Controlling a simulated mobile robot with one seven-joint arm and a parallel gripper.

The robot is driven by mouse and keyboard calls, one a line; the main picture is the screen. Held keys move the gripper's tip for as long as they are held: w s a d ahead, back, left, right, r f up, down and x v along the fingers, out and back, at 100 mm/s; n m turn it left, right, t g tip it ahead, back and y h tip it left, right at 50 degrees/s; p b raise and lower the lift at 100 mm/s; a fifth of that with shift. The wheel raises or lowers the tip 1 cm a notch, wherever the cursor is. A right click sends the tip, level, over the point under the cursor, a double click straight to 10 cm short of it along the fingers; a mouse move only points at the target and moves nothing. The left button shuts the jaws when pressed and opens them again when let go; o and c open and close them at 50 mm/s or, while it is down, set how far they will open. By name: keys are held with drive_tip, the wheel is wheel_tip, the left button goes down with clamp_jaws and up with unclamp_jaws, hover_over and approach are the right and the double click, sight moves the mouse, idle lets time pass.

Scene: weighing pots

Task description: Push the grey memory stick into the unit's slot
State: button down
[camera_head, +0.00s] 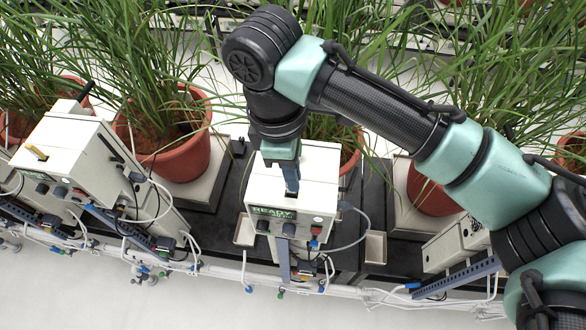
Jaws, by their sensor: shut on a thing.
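The unit (318,172) is a white box in the middle, with a lit display reading READY (272,212) on its front. My gripper (291,188) points down at the unit's top, close above or at it, just behind the display. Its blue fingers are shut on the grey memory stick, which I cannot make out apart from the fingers. The slot is hidden behind the gripper. I cannot tell whether the stick touches the slot or is in it.
A similar white unit (62,145) with a small yellow piece (37,152) on top stands at the left. Terracotta pots (180,150) with tall grass stand behind. Cables (345,243) and a blue rail (455,278) run along the front. My arm crosses the right side.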

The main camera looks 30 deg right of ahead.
drive_tip(key=shift+f+b, duration=0.7)
drive_tip(key=shift+f, duration=0.5)
idle(0.6)
drive_tip(key=c, duration=0.9)
unclamp_jaws()
drive_tip(key=shift+r, duration=0.15)
wheel_tip(320, 180, up, 13)
drive_tip(key=a+b, duration=0.1)
drive_tip(key=b, duration=0.1)
drive_tip(key=shift+w+a, duration=0.15)
drive_tip(key=shift+w, duration=0.25)
